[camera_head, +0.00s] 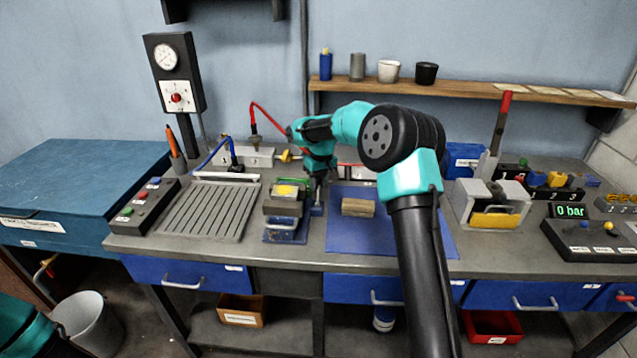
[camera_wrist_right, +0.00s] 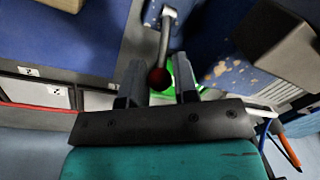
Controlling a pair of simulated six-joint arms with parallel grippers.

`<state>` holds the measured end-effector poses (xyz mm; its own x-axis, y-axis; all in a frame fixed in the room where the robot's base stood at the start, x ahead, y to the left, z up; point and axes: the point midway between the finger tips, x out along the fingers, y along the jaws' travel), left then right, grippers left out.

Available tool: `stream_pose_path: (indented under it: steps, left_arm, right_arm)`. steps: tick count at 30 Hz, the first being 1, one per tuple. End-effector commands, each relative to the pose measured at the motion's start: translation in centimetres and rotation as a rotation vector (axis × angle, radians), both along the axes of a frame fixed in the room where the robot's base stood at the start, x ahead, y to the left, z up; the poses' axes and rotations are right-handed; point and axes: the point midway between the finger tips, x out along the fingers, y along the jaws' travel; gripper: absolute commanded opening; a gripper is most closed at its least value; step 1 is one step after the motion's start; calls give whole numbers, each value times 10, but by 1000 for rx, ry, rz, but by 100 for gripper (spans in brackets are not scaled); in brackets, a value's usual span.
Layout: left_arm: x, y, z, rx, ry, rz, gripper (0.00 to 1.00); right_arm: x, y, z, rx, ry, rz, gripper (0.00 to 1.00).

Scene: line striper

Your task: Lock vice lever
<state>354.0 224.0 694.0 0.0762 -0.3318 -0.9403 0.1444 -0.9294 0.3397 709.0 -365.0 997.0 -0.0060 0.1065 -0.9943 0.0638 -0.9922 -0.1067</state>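The vice (camera_head: 285,228) stands left of centre on the bench, with worn blue paint, grey jaws and a yellow-and-green piece at its top. Its blue body also shows in the right wrist view (camera_wrist_right: 226,75). There, a grey lever (camera_wrist_right: 165,38) ends in a dark red knob (camera_wrist_right: 160,78). My right gripper (camera_wrist_right: 158,84) is open, with the knob between its fingers and gaps visible at both sides. In the head view my right gripper (camera_head: 317,200) is just right of the vice, where the lever is hard to make out. My left gripper is out of view.
A blue mat (camera_head: 345,230) with a wooden block (camera_head: 358,207) lies right of the vice. A ribbed grey tray (camera_head: 210,208) lies left of it. A press with a red-tipped handle (camera_head: 503,115) and a control box reading 0 bar (camera_head: 580,240) stand further right.

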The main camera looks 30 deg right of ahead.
Motion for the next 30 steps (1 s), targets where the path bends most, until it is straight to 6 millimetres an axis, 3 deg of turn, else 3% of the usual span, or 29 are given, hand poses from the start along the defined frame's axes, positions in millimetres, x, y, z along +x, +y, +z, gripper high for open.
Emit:
stream_pose_path:
  steps: [8, 20, 30]
  left_arm:
    - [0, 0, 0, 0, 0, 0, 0]
    - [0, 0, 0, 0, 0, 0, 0]
    - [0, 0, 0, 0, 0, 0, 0]
  right_arm:
    - [0, 0, 0, 0, 0, 0, 1]
    - [-1, 0, 1, -8, -12, 0, 0]
    - [-10, 4, 5, -86, -130, -1, 0]
